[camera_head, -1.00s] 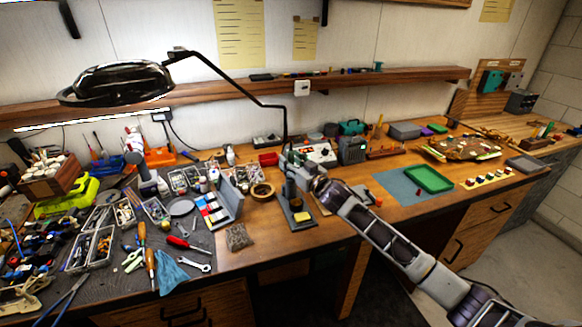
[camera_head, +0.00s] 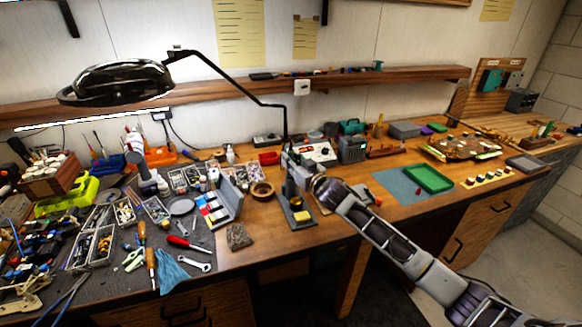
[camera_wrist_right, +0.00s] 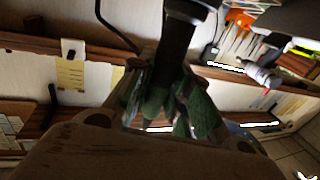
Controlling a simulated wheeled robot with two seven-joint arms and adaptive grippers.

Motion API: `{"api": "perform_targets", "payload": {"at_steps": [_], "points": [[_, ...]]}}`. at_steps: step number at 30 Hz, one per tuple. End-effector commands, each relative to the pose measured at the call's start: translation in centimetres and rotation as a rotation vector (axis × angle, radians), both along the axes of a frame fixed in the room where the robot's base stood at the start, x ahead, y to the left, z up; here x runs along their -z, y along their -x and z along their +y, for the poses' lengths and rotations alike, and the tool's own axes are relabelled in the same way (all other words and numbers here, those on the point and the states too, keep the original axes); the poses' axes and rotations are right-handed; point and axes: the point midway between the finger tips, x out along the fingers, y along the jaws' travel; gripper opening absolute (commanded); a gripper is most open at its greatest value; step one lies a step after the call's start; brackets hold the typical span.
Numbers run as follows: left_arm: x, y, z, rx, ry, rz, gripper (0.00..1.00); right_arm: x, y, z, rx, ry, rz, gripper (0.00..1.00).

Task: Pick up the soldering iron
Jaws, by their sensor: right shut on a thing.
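The soldering iron shows as a dark cylindrical handle (camera_wrist_right: 175,55) in the right wrist view. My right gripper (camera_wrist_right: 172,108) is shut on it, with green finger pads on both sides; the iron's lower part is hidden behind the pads. In the head view, my right gripper (camera_head: 291,163) is above the soldering stand (camera_head: 298,222), which has a yellow sponge (camera_head: 302,217) on its base. The iron is small and dark there, and I cannot tell whether it is clear of the stand. My left gripper is not in view.
A roll of tape (camera_head: 262,191) and an open case (camera_head: 222,207) are left of the stand. A power supply unit (camera_head: 318,152) is behind it. The lamp arm (camera_head: 285,125) comes down behind my gripper.

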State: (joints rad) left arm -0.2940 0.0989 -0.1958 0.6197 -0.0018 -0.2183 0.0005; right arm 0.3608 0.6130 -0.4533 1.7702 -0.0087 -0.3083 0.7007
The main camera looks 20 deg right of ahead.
Motion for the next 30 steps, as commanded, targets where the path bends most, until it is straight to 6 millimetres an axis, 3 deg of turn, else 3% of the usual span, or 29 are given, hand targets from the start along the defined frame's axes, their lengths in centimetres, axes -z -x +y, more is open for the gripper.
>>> {"api": "perform_targets", "payload": {"at_steps": [11, 17, 23, 30], "points": [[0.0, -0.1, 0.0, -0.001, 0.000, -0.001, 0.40, -0.3, 0.0, 0.0, 0.000, 0.001, -0.001, 0.00], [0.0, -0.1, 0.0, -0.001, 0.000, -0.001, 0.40, -1.7, 0.0, 0.0, 0.000, 0.000, -0.003, 0.00], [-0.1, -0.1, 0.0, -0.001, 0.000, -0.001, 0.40, -4.4, 0.0, 0.0, 0.000, 0.002, -0.005, 0.00], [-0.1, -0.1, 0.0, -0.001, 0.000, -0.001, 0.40, -9.1, 0.0, 0.0, 0.000, 0.000, -0.005, 0.00]]}}
